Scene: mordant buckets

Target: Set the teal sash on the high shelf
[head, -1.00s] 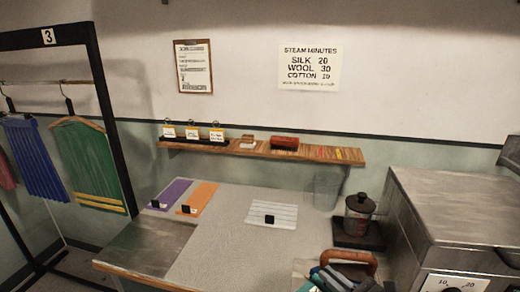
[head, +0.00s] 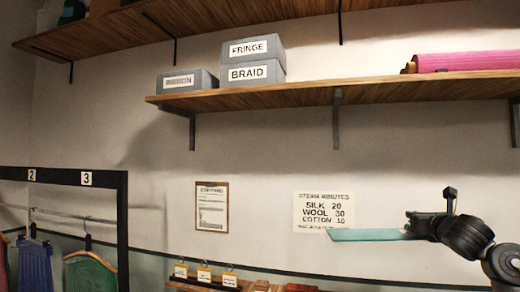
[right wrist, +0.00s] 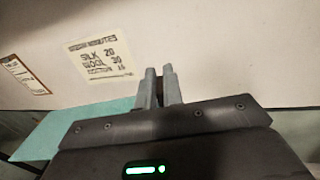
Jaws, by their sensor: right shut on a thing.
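The teal sash (head: 368,234) is a flat, narrow strip held level in front of the wall, below the shelves. My right gripper (head: 417,226) is shut on its right end, and the sash sticks out to the left. In the right wrist view the teal sash (right wrist: 75,125) shows to the left of the closed fingers (right wrist: 161,86). A long wooden shelf (head: 300,96) runs above the sash, and a higher wooden shelf (head: 110,36) is at the top left. My left gripper is not in view.
The long shelf bears grey boxes labelled RIBBON (head: 188,80), FRINGE (head: 254,48) and BRAID (head: 252,72), and a pink roll (head: 465,56) at right. Its middle stretch is bare. Metal brackets (head: 336,120) hang beneath. A hanging rack (head: 122,215) stands at lower left.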

